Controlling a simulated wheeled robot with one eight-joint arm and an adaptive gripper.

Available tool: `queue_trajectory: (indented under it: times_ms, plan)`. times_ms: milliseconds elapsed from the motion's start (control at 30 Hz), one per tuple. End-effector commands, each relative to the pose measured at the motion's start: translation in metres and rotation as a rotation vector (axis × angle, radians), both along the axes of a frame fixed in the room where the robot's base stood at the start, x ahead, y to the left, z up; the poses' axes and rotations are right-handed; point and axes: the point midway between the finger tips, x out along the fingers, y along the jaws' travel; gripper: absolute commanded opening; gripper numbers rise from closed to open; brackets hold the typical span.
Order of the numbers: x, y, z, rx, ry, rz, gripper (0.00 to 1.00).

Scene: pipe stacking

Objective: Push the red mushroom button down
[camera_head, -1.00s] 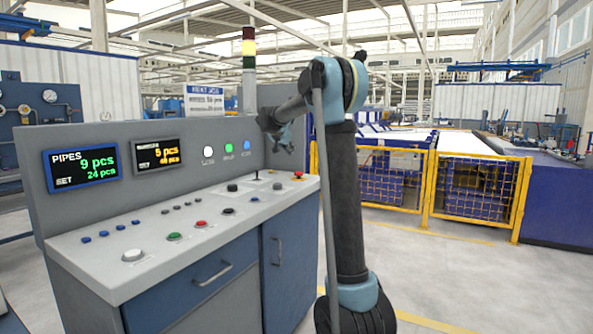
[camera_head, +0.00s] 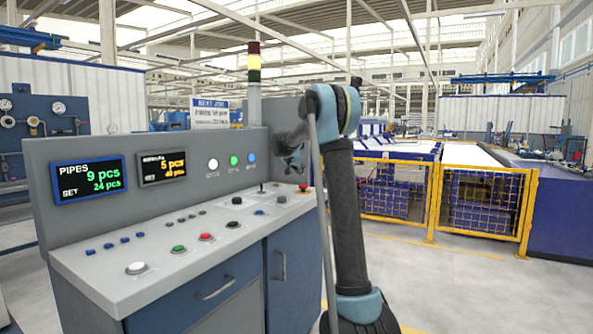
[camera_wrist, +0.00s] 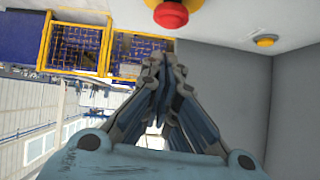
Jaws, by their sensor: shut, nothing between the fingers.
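The red mushroom button (camera_head: 303,187) is at the far right end of the grey console top. In the wrist view the red button (camera_wrist: 171,13) sits on a yellow base at the top edge, partly cut off. My gripper (camera_head: 293,165) is above and slightly left of the button in the head view, apart from it. In the wrist view my gripper (camera_wrist: 163,62) has its fingertips together and empty, with the button beyond the tips.
The console (camera_head: 160,268) has red, green, white and black buttons and a small joystick (camera_head: 262,187) left of the red mushroom button. Its upright panel (camera_head: 200,148) rises behind the top. A yellow small button (camera_wrist: 265,41) shows in the wrist view. A yellow fence (camera_head: 440,200) stands to the right.

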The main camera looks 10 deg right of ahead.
Motion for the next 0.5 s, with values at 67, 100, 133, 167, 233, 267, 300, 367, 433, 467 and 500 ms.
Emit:
queue_trajectory:
  times_ms: [67,100,133,167,233,267,300,367,433,467,500]
  plan:
    - [0.010,-0.006,-0.008,0.000,0.000,-0.001,0.00]
    - [0.014,-0.009,-0.012,0.000,0.000,-0.001,0.00]
    - [0.014,-0.008,-0.018,0.000,0.000,0.000,0.00]
    - [0.014,-0.008,-0.022,0.000,0.000,0.000,0.00]
    - [0.015,-0.008,-0.031,0.000,0.000,0.000,0.00]
    - [0.015,-0.008,-0.034,0.000,0.000,0.000,0.00]
    - [0.016,-0.008,-0.038,0.000,0.000,0.000,0.00]
    - [0.017,-0.008,-0.043,0.000,0.000,0.000,0.00]
    - [0.018,-0.008,-0.046,0.000,0.000,0.000,0.00]
    - [0.018,-0.008,-0.048,0.000,0.000,0.000,0.00]
    - [0.018,-0.008,-0.049,0.000,0.000,0.000,0.00]
